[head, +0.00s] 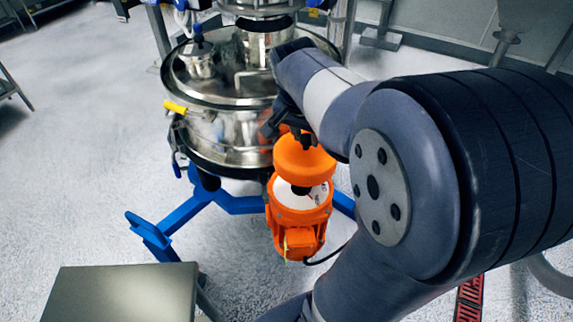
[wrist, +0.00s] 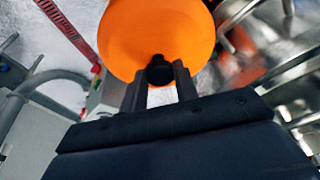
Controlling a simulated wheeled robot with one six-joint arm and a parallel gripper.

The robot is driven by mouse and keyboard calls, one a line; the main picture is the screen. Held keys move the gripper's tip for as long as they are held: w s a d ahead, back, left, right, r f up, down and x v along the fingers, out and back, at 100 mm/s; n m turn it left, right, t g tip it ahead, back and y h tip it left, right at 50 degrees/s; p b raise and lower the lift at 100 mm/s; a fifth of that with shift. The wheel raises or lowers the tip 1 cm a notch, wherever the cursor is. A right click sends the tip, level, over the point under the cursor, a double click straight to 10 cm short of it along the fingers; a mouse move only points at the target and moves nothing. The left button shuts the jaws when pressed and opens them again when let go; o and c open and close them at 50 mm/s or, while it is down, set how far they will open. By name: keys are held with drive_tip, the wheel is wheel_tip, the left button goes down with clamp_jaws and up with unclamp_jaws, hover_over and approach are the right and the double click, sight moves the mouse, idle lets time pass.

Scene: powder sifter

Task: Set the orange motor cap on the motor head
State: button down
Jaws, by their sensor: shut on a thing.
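The orange motor cap (head: 304,161) is a round dome with a dark knob on top. My gripper (head: 304,138) is shut on that knob and holds the cap over the motor head (head: 308,196). In the wrist view the cap (wrist: 155,35) fills the top middle, with the gripper fingers (wrist: 160,78) on either side of its black knob. The motor head has a white round face with a dark centre, on an orange motor body (head: 300,240). The cap hides the far part of the white face. It looks slightly above it; I cannot tell whether they touch.
The steel sifter (head: 235,145) with a yellow-handled clamp (head: 176,107) stands just behind the motor on a blue frame (head: 182,215). A grey table top (head: 120,293) is at the lower left. A black cable runs from the motor to the right.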

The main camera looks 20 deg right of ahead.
sight(302, 149)
drive_tip(key=x, duration=0.3)
drive_tip(key=a+x, duration=0.1)
drive_tip(key=x, duration=0.2)
drive_tip(key=shift+a+f, duration=0.15)
drive_tip(key=shift+f, duration=0.1)
wheel_tip(302, 149, down, 4)
drive_tip(key=shift+r, duration=0.15)
drive_tip(key=shift+f+b, duration=0.5)
drive_tip(key=shift+f, duration=0.05)
drive_tip(key=c, duration=1.1)
unclamp_jaws()
